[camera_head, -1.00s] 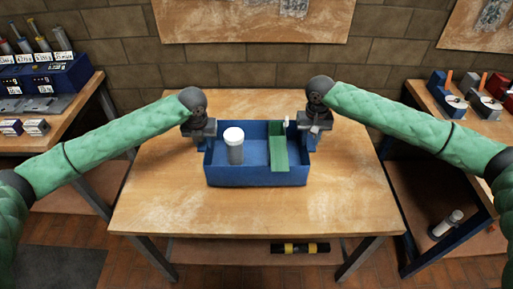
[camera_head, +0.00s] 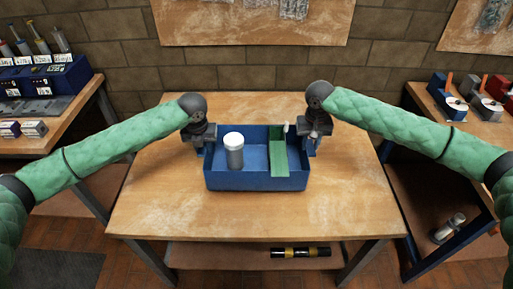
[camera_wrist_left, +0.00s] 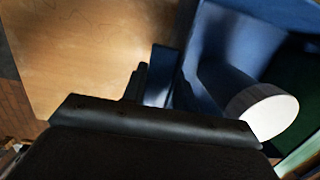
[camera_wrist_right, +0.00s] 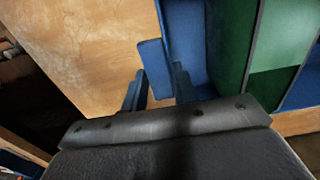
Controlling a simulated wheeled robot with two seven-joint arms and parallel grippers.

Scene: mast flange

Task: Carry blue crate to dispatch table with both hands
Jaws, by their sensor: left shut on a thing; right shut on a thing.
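The blue crate (camera_head: 256,180) is level, over the middle of a wooden table (camera_head: 150,205); I cannot tell whether its bottom touches the top. It holds a grey jar with a white lid (camera_head: 234,150), a green panel (camera_head: 279,160) and a small white-tipped item (camera_head: 286,128). My left gripper (camera_head: 203,146) is shut on the crate's left side, and my right gripper (camera_head: 312,146) on its right side. The wrist views show a blue handle tab between the fingers of the left (camera_wrist_left: 160,85) and right (camera_wrist_right: 157,82) grippers. No label marks the table as dispatch.
A bench with a blue rack (camera_head: 45,80) stands at the left. A bench with red and blue devices (camera_head: 470,95) stands at the right. A dark tube with yellow bands (camera_head: 300,252) lies on the shelf below. The tabletop around the crate is clear.

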